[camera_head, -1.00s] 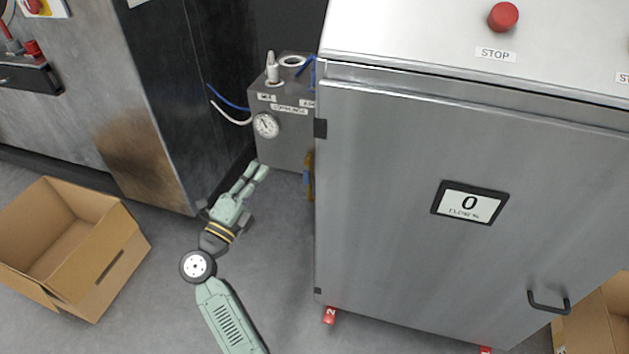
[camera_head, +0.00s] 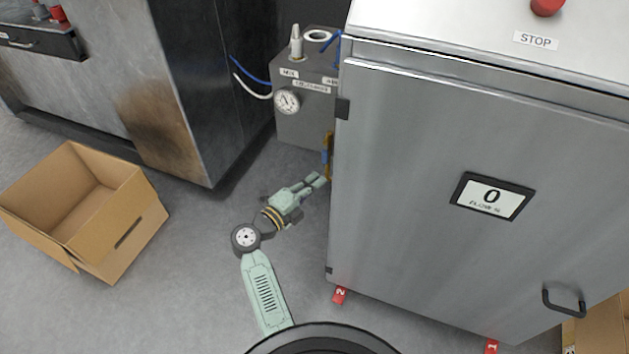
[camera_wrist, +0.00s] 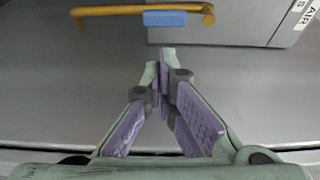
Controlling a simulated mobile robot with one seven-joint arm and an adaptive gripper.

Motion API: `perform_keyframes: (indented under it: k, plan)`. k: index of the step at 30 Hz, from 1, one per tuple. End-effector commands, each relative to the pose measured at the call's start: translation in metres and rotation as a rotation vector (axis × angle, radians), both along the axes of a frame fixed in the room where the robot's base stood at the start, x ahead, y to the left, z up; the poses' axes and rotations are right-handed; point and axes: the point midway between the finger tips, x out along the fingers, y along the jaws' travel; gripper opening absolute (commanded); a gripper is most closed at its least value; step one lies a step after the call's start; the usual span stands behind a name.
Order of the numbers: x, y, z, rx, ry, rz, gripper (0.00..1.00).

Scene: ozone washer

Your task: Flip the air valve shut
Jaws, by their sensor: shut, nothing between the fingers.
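The blue valve handle (camera_wrist: 165,18) lies along a yellow pipe (camera_wrist: 110,11) at the top of the wrist view. In the head view the blue handle (camera_head: 325,160) and yellow pipe (camera_head: 330,142) are narrow slivers at the left edge of the steel cabinet, partly hidden by it. My gripper (camera_head: 320,179) is near the cabinet's left side, just below the pipe in the picture. In the wrist view my gripper (camera_wrist: 162,58) has its fingertips together, empty, below the blue handle and apart from it.
A grey box (camera_head: 306,118) with a gauge carries the pipe; an AIR label shows in the wrist view. The large steel cabinet (camera_head: 420,150) stands close on the right. An open cardboard box (camera_head: 120,235) sits on the floor at left. Floor between is clear.

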Motion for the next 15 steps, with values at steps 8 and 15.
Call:
perform_keyframes:
  k: [8,15]
  plan:
    - [0.04,-0.031,0.002,0.001,0.001,-0.003,0.0]
    - [0.056,-0.042,0.001,0.001,-0.001,0.001,0.0]
